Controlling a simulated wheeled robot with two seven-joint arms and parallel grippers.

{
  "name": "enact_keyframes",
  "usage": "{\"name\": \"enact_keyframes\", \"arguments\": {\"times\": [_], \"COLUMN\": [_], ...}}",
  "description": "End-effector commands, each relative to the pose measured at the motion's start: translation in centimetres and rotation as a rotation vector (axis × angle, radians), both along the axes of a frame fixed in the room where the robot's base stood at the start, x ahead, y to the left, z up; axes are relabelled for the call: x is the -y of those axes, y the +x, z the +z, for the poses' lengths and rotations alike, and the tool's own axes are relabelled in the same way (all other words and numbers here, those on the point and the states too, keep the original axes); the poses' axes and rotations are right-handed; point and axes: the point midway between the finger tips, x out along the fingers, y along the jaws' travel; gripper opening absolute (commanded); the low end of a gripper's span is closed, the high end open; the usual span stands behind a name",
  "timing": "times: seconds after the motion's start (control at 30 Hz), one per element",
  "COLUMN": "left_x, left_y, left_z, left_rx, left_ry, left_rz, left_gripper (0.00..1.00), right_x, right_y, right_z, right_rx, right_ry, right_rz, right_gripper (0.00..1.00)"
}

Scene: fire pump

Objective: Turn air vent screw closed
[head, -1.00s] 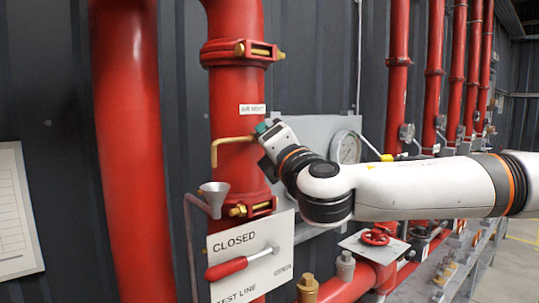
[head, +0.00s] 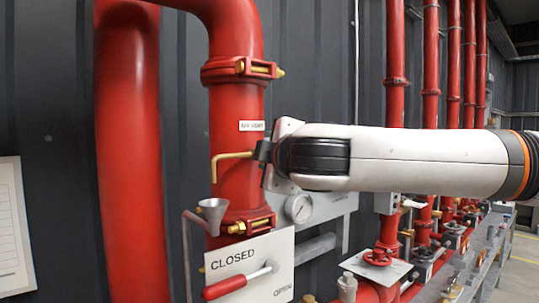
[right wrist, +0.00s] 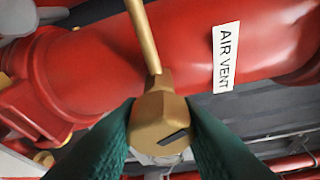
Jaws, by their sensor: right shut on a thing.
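The air vent screw (right wrist: 160,122) is a brass hexagonal head with a dark slot, at the end of a thin brass tube (right wrist: 143,35). In the right wrist view, the two green fingers of my right gripper (right wrist: 160,135) are shut on it from both sides. In the head view the bent brass tube (head: 231,156) runs across the red pipe to my right gripper (head: 264,151), whose arm comes in from the right. The screw itself is hidden there behind the gripper. The label "AIR VENT" (right wrist: 226,57) is on the pipe beside it. My left gripper does not show.
A grey funnel (head: 212,212) stands below the brass tube. A "CLOSED/OPEN" plate (head: 280,255) with a red lever (head: 226,287) is lower down. A pressure gauge (head: 298,208) and a red handwheel (head: 377,257) are below my right arm.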

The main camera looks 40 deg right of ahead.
Motion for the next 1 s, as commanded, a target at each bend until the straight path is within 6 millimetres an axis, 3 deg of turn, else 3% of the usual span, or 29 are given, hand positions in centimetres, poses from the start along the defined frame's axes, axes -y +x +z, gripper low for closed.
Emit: {"name": "enact_keyframes", "arguments": {"times": [0.5, 1.0], "left_x": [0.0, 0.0], "left_y": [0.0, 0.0], "left_z": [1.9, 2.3], "left_rx": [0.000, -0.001], "left_ry": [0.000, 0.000], "left_rz": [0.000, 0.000], "left_gripper": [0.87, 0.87], "right_x": [0.0, -0.1], "right_y": [0.0, 0.0], "right_z": [0.0, -0.2], "right_rx": [-0.033, -0.044], "right_ry": [0.408, 0.534], "right_rz": [0.000, 0.001], "right_gripper": [0.07, 0.07]}}
